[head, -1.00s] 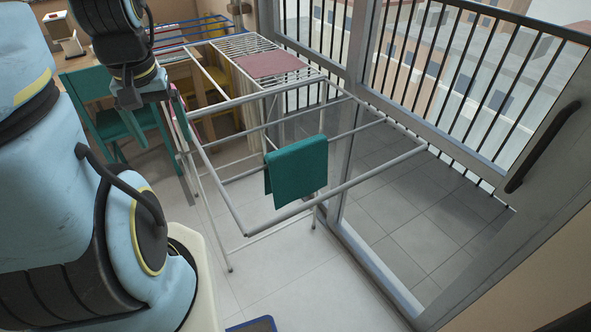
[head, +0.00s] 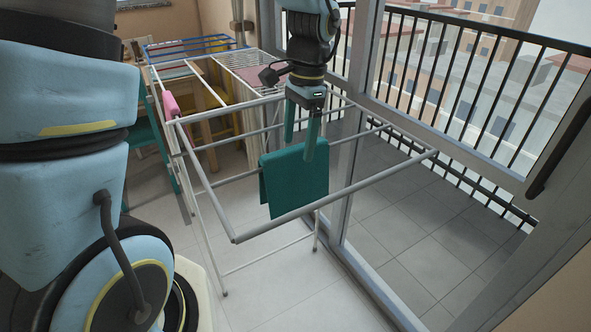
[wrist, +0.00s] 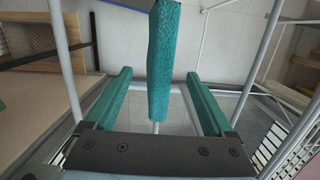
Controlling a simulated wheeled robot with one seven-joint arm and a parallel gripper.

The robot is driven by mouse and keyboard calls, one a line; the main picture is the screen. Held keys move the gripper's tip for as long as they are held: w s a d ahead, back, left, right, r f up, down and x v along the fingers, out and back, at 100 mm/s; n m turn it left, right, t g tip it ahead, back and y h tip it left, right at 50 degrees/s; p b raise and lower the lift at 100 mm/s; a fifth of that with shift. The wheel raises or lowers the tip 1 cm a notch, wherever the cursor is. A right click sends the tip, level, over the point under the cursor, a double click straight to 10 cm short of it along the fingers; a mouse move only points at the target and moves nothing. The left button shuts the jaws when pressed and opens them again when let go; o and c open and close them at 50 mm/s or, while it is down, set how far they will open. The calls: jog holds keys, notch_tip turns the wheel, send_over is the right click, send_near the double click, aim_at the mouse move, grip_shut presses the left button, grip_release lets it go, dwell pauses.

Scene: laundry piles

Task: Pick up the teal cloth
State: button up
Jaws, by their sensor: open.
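The teal cloth (head: 295,182) hangs folded over a bar of the white drying rack (head: 330,196), near its front. In the wrist view the cloth (wrist: 160,62) is seen from above as a narrow strip lying lengthwise between my fingers. My gripper (head: 299,150) has teal fingers and points down just above the cloth's top edge; in the head view one finger overlaps the cloth. In the wrist view the gripper (wrist: 160,95) is open, with one finger on each side of the strip and a gap on both sides. The bar under the cloth is mostly hidden.
A mauve cloth (head: 263,77) lies on the rack's far slats, and a pink cloth (head: 171,105) hangs on its left side. A glass balcony door (head: 346,180) stands close on the right. Tiled floor (head: 265,290) is clear in front.

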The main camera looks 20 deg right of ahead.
aim_at(294, 167)
jog(key=shift+a+f+p, duration=0.2)
jog(key=shift+f+p, duration=0.1)
jog(key=shift+f, duration=0.85)
jog(key=shift+a+f+p, duration=0.15)
jog(key=shift+f+p, duration=0.1)
jog(key=shift+f, duration=0.9)
jog(key=shift+a+f+p, duration=0.2)
jog(key=shift+f+p, duration=0.1)
jog(key=shift+f, duration=0.85)
jog(key=shift+c, duration=0.4)
grip_shut()
